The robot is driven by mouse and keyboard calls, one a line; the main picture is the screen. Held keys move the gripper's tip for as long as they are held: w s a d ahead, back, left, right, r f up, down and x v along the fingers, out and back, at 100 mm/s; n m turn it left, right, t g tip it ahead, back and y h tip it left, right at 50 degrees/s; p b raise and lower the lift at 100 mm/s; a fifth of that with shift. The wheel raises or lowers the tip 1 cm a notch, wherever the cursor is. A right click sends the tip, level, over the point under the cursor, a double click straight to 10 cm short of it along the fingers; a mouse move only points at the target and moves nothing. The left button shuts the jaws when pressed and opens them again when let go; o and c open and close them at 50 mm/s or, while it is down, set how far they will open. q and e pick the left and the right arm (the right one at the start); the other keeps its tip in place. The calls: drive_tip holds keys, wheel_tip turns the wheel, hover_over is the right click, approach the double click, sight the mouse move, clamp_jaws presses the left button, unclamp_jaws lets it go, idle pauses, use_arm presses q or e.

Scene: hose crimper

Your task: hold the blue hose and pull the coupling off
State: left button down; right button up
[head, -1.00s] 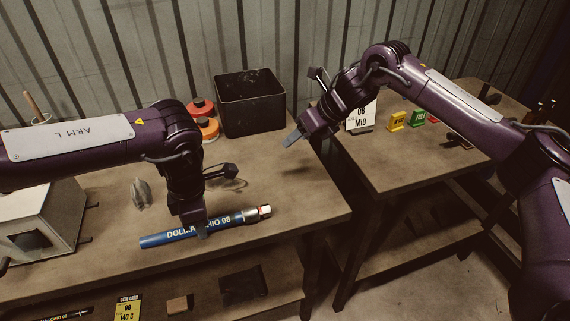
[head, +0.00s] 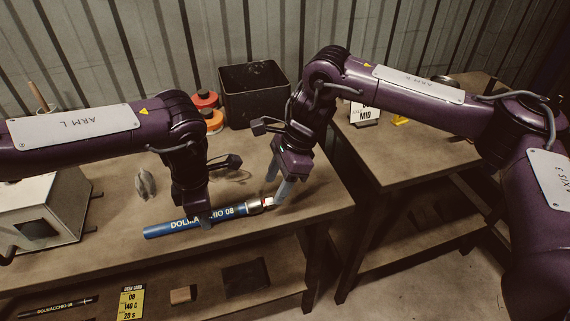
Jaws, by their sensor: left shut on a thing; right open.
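The blue hose (head: 165,229) lies along the front part of the left bench, with white lettering on it. The metal coupling (head: 256,207) with a red mark is on its right end. My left gripper (head: 203,220) is shut on the hose near its middle, and the fingers hide part of the lettering. My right gripper (head: 277,191) is open and points down at the coupling. Its fingers are at the coupling's right end; whether they touch it I cannot tell.
A black bin (head: 254,95) and orange-red rolls (head: 206,108) stand at the back. A pale box-shaped machine (head: 45,215) is on the left. A second bench (head: 385,160) with a sign (head: 365,113) is on the right. A yellow card (head: 131,302) is on the lower shelf.

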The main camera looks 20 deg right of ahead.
sight(268, 198)
drive_tip(key=shift+x, duration=2.5)
drive_tip(key=c, duration=1.1)
drive_tip(key=o, duration=0.4)
drive_tip(key=shift+a, duration=0.1)
clamp_jaws()
